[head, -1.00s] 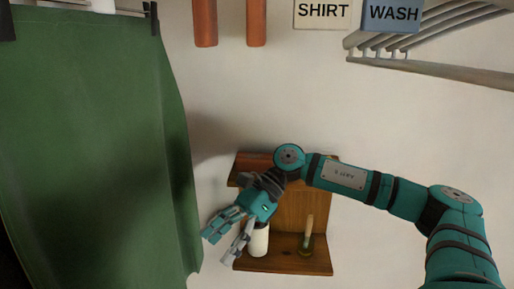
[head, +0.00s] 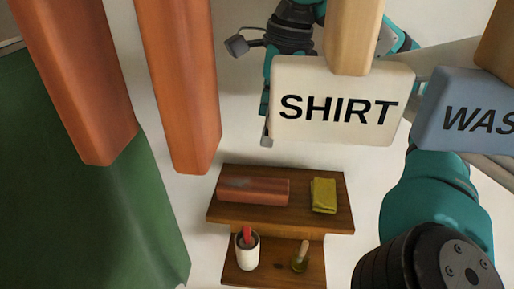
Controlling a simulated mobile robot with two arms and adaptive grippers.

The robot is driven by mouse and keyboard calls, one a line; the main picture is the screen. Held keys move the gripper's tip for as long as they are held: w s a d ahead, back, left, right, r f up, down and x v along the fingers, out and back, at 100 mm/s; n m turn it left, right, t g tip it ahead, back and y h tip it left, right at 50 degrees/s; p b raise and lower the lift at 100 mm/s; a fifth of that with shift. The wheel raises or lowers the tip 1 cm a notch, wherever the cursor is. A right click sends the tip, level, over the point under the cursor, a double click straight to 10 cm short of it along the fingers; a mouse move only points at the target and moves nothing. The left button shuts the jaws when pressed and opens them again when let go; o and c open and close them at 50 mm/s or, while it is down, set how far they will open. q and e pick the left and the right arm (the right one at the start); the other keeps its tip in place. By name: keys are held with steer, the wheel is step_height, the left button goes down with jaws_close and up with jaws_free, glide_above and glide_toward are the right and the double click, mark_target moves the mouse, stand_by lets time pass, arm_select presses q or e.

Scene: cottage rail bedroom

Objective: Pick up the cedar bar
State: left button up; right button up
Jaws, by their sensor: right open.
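A reddish-brown bar, which looks like the cedar bar (head: 253,191), lies flat on the upper board of a small wooden wall shelf (head: 281,216). It has a greyish patch near its left end. My right gripper (head: 252,93) is open, above the shelf and apart from the bar. One finger points left and the other hangs down; the SHIRT tag hides part of the hand. Nothing shows between the fingers. My left gripper is not in view.
A folded yellow-green cloth (head: 323,195) lies right of the bar. Below are a white cup (head: 247,251) with a red item and a small brush-like thing (head: 300,257). Two orange-red blocks (head: 180,85), the SHIRT tag (head: 338,103) and a blue tag (head: 467,112) hang in front. Green cloth (head: 85,215) hangs left.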

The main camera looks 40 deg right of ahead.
steer(key=b, duration=0.4)
glide_toward(253, 184)
step_height(253, 184, down, 5)
steer(key=b, duration=0.3)
steer(key=shift+s+a, duration=0.15)
steer(key=shift+a+f+b, duration=0.25)
steer(key=shift+f+b, duration=0.15)
steer(key=shift+f, duration=0.15)
steer(key=shift+w+f+b, duration=0.25)
steer(key=shift+f+b, duration=0.05)
steer(key=shift+f, duration=0.45)
steer(key=shift+w+f+b, duration=0.25)
steer(key=shift+w+f, duration=0.05)
steer(key=shift+f, duration=0.4)
steer(key=shift+w+f+b, duration=0.25)
steer(key=shift+f+b, duration=0.05)
steer(key=shift+f, duration=0.45)
steer(key=shift+s+a+r, duration=0.1)
steer(key=c, duration=1.3)
